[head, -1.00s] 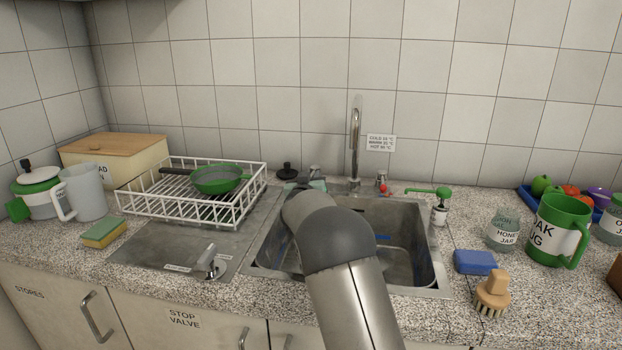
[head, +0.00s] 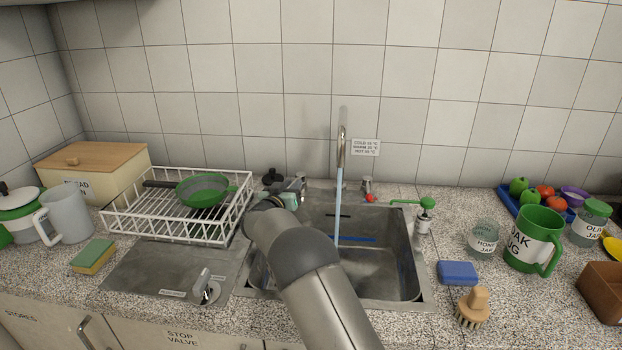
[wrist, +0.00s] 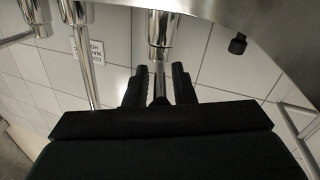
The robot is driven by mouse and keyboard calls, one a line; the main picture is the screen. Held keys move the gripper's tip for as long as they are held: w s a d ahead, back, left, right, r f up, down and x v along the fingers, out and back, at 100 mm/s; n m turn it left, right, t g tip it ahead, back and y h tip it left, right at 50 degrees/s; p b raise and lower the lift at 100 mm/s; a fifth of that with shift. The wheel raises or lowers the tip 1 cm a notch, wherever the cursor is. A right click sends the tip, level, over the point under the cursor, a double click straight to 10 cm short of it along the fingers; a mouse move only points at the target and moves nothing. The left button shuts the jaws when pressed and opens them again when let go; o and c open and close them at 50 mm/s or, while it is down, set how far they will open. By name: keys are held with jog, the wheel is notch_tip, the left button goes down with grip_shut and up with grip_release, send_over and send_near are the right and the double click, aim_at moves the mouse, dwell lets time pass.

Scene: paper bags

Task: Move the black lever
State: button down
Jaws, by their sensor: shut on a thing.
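My gripper (head: 290,198) is at the back left of the sink, mostly hidden behind my forearm in the head view. In the wrist view, which is upside down, its two black fingers (wrist: 158,80) close around a thin dark piece below a chrome valve body (wrist: 162,30). This piece looks like the black lever (wrist: 159,98), though little of it shows. The chrome tap spout (head: 341,150) stands to the right of my gripper, and a stream of water (head: 338,205) falls from it into the sink (head: 395,280).
A black knob (head: 272,177) stands just left of my gripper. A second chrome valve with a red tip (head: 369,190) is right of the spout. The white dish rack (head: 170,228) holding a green pan (head: 203,189) is close on the left. A green-topped soap pump (head: 425,215) stands right.

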jog(key=shift+d+r, duration=0.1)
jog(key=c, duration=1.2)
grip_release()
jog(key=shift+c, duration=0.2)
notch_tip(320, 180, up, 3)
jog(key=shift+r+b, duration=0.15)
jog(key=shift+b, duration=0.15)
jog(key=s+d+r+b, duration=0.1)
jog(key=s+d+r, duration=0.3)
jog(key=s+r, duration=0.5)
jog(key=s, duration=0.4)
jog(key=shift+s+r, duration=0.25)
jog(key=shift+r, duration=0.05)
